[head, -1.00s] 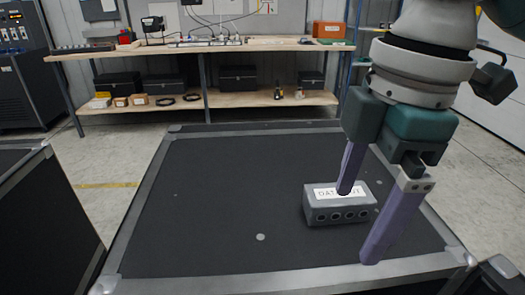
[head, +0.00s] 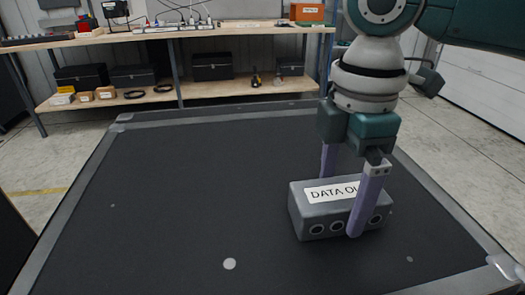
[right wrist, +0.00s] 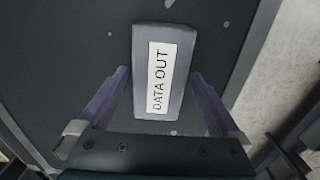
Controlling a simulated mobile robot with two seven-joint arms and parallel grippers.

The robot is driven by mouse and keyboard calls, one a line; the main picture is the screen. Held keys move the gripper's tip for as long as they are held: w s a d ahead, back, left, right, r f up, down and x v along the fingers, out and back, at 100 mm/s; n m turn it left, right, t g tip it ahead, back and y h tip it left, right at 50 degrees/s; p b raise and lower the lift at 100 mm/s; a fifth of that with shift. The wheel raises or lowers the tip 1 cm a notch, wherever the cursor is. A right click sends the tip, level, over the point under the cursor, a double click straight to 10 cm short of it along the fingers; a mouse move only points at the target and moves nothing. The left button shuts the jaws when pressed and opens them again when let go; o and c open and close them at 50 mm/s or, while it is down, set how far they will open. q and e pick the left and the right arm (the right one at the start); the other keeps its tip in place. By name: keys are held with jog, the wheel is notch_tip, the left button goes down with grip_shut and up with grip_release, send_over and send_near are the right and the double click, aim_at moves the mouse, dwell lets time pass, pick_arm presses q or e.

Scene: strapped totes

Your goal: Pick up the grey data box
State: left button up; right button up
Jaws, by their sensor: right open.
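The grey data box (head: 332,208) sits on the dark top of a large case, right of centre in the head view. It has a white "DATA OUT" label on top and round ports along its front. My right gripper (head: 341,204) points down over it, open, with one purple finger in front of the box and the other behind it, partly hidden. In the right wrist view the box (right wrist: 166,75) lies between the two open fingers (right wrist: 160,76), slightly askew to them. Whether either finger touches it I cannot tell. My left gripper is not in view.
The black case top with its grey metal edging (head: 75,190) is otherwise clear, apart from small pale spots. Behind it stands a wooden workbench (head: 150,36) with a lower shelf holding black cases (head: 212,66) and small items. Concrete floor shows between them.

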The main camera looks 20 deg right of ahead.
jog(key=shift+f, duration=0.85)
jog(key=shift+c, duration=0.4)
grip_shut()
jog(key=shift+r, duration=0.1)
